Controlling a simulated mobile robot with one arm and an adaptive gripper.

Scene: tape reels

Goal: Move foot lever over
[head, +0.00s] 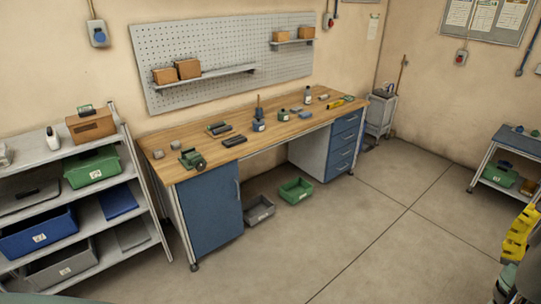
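I cannot make out a foot lever for certain in the head view. A wooden-topped workbench (290,128) with blue cabinets stands against the back wall. On it, a green device (192,158) sits near the left end, with flat dark pieces (234,140) to its right. A blue device with an upright post (259,122) stands at mid bench. Several small grey and blue items (296,112) and a yellow tool (335,104) lie toward the right end. These are too small to name surely. My gripper is not in view.
A grey shelf rack (150,215) with bins stands at the left. A grey bin (259,209) and a green bin (296,190) are on the floor under the bench. A small table (518,142) and yellow parts (519,235) are at the right. The middle floor is clear.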

